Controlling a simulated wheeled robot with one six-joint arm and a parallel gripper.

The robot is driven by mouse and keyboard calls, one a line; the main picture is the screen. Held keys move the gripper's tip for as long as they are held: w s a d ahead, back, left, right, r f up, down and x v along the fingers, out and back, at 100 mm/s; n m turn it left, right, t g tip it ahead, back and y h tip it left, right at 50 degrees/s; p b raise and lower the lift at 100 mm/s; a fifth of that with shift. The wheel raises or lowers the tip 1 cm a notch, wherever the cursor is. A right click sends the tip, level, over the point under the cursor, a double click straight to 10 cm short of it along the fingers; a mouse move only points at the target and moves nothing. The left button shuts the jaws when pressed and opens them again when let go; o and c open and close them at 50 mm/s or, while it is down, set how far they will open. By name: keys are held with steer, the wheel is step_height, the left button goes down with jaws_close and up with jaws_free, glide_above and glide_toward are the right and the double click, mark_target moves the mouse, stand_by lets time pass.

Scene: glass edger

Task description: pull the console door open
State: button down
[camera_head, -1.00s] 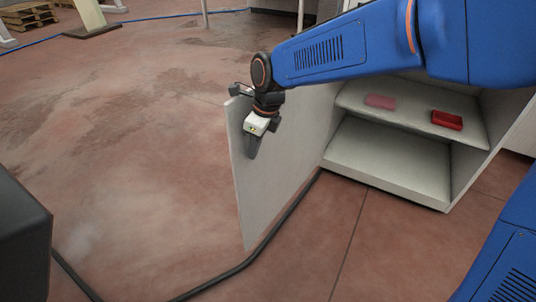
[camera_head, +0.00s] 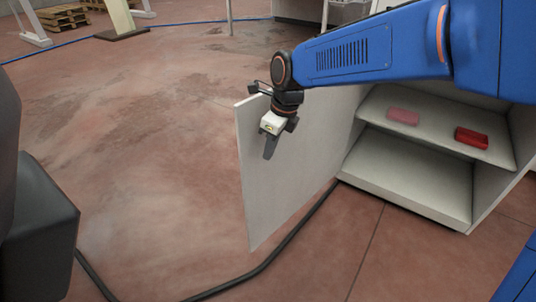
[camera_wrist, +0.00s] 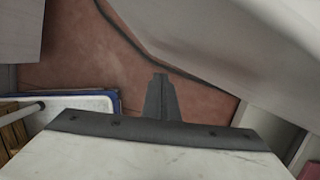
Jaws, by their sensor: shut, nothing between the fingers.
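The console door (camera_head: 290,160) is a pale flat panel that stands swung wide open from the console (camera_head: 410,200), whose two shelves show. My gripper (camera_head: 268,152) is at the inner face of the door, near its upper free edge, with fingers pointing down. It is shut with nothing in it. In the wrist view the shut fingers (camera_wrist: 160,95) stand over red floor, with a pale panel at the upper right, probably the door. I cannot tell whether the fingers touch the door. No handle shows on the visible face.
A red box (camera_head: 471,137) and a pink block (camera_head: 403,116) lie on the upper shelf. A black cable (camera_head: 270,258) runs along the floor under the door. A dark block (camera_head: 40,235) stands at left. The floor left of the door is open.

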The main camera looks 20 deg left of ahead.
steer(key=w+v, duration=0.1)
steer(key=v, duration=1.4)
steer(key=d+n+t, duration=0.1)
steer(key=d+n, duration=0.3)
steer(key=d, duration=1)
steer(key=s+d+f+n+t, duration=0.1)
steer(key=s+d+f+n, duration=0.15)
steer(key=d, duration=0.55)
steer(key=s+d+f+n+t+h, duration=0.1)
steer(key=s+d+n, duration=0.3)
steer(key=d, duration=0.3)
steer(key=s+d+f+n, duration=0.2)
steer(key=s+d+n, duration=0.2)
steer(key=d, duration=0.4)
steer(key=s+d+f+n+t+h, duration=0.1)
steer(key=s+d+f+n, duration=0.4)
steer(key=s+d+f, duration=0.2)
steer(key=shift+s+f+h, duration=0.15)
steer(key=shift+s+h, duration=0.25)
steer(key=shift+s, duration=0.1)
